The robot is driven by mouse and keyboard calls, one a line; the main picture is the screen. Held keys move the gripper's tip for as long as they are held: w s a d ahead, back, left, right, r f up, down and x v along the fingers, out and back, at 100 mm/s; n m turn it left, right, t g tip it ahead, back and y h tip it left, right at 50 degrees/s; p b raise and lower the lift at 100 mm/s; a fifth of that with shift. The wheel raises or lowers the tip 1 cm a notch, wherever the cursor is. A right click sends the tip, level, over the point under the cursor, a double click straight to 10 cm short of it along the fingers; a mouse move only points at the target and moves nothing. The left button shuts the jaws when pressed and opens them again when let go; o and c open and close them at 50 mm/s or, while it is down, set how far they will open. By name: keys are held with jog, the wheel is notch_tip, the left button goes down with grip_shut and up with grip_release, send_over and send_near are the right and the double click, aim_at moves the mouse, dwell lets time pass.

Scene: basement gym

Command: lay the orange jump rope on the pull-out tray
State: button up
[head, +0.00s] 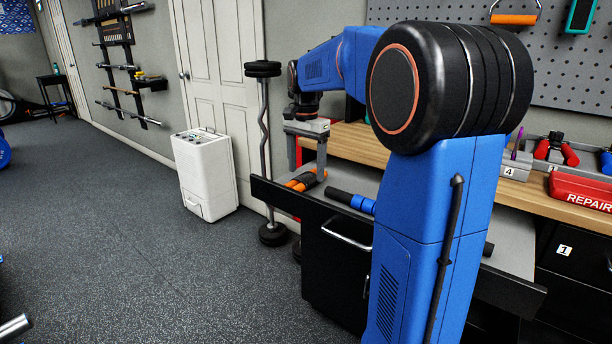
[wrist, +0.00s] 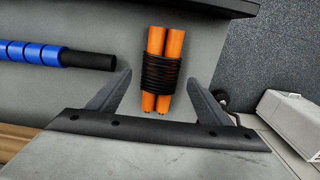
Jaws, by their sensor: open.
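The orange jump rope (head: 301,182) lies on the grey surface of the pull-out tray (head: 515,232), near the tray's left end in the head view. In the wrist view the rope (wrist: 163,70) shows as two orange handles side by side, with a black cord wound around their middle. My gripper (head: 308,174) is above it and pointing down. In the wrist view my gripper (wrist: 160,78) is open, with one finger on each side of the rope and visible gaps to both. The tray (wrist: 60,98) shows bare around the rope.
A blue and black roller bar (head: 350,201) lies on the tray beside the rope. The wooden bench top (head: 350,147) is behind it, with a red REPAIR bin (head: 582,190) at right. A white box (head: 207,172) stands on the floor at left, near a bar stand (head: 264,130).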

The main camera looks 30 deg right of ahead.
aim_at(306, 175)
notch_tip(306, 175, up, 9)
dwell(0.3)
dwell(0.5)
